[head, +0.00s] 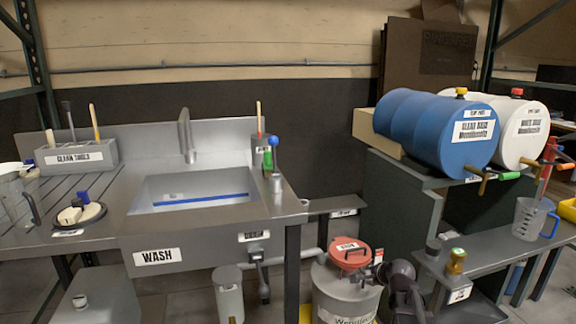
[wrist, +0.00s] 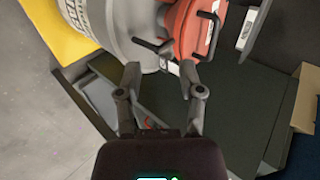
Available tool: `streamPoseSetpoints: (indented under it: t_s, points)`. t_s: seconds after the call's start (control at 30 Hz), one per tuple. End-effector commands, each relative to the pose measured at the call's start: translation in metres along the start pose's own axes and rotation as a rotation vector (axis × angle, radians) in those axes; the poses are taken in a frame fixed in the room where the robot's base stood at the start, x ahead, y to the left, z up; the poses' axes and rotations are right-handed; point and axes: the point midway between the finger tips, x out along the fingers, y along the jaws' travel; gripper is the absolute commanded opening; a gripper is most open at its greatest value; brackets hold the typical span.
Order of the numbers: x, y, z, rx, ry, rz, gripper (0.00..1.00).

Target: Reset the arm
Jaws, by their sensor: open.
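My gripper (wrist: 160,80) is open and empty in the wrist view, its two fingers spread apart. Just beyond the fingertips are a grey drum (wrist: 108,25) and its red lid (wrist: 190,30) with a dark handle. In the head view my arm shows at the lower middle right, beside the same drum (head: 345,300) with the red lid (head: 350,254) on top. The gripper's fingers are hard to make out there.
A sink (head: 195,200) marked WASH stands at left, with tools in a holder (head: 78,157). A blue barrel (head: 430,128) and a white barrel (head: 522,125) lie on a stand at right. A low bench (head: 490,243) holds a clear jug (head: 532,218) and small bottles.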

Motion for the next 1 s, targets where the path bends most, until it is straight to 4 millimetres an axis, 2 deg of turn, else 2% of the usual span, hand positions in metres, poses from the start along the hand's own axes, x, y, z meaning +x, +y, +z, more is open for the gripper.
streamPoseSetpoints:
  t_s: [0.47,0.67,0.8,1.0]
  points:
    - [-0.01,0.04,0.047,-0.302,-0.083,0.171,0.49]
    - [-0.023,0.071,0.077,-0.526,-0.161,0.298,0.49]
    - [-0.041,0.104,0.103,-0.75,-0.255,0.428,0.49]
    - [-0.067,0.139,0.126,-0.997,-0.385,0.573,0.49]
